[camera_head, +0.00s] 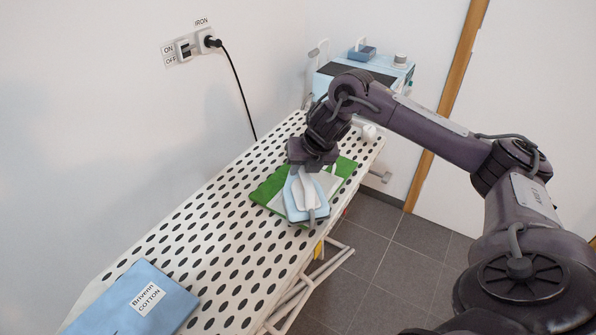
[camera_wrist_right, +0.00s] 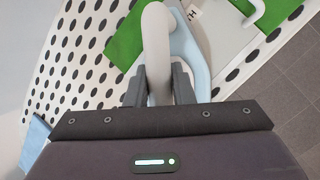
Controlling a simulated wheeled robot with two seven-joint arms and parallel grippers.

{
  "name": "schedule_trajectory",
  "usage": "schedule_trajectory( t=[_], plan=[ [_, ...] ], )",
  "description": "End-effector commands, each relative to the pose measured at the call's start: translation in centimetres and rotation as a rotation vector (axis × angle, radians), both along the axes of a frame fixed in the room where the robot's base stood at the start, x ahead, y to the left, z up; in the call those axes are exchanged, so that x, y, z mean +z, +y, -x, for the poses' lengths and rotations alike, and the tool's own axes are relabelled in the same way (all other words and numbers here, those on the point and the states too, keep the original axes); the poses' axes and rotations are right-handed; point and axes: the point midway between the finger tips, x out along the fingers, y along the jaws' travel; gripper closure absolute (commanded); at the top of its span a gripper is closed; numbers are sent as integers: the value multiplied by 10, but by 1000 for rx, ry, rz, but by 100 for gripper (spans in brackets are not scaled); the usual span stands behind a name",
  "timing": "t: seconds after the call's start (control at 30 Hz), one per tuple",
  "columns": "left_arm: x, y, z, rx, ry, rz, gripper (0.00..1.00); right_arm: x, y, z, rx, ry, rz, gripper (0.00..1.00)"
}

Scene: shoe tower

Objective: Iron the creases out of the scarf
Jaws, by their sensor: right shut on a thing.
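The green scarf (camera_head: 266,188) lies on the far part of the white ironing board with black dots (camera_head: 215,220); it also shows in the wrist view (camera_wrist_right: 122,42). A pale grey flat piece (camera_wrist_right: 225,42) with a partly hidden label and a white loop lies over part of the green. My right gripper (camera_head: 306,170) is shut on the white handle of the light blue iron (camera_head: 292,198); the handle runs between the fingers in the wrist view (camera_wrist_right: 158,84). The iron is over the scarf area; whether its sole touches is hidden. My left gripper is not in view.
A folded blue cloth (camera_head: 128,308) labelled COTTON lies at the board's near end. A wall switch (camera_head: 184,50) marked ON and OFF sits beside a plugged-in black cord (camera_head: 236,80). A blue-grey cart (camera_head: 390,72) stands beyond the board. The board's middle is clear.

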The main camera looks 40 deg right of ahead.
Motion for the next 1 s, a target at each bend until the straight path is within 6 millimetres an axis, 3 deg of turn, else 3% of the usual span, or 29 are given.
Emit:
schedule_trajectory(
  t=[0.2,1.0],
  plan=[
    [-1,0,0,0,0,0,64,2,-17,-6,-4,-2,1,100],
    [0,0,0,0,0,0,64,2,-53,-21,-2,-4,0,100]
  ],
)
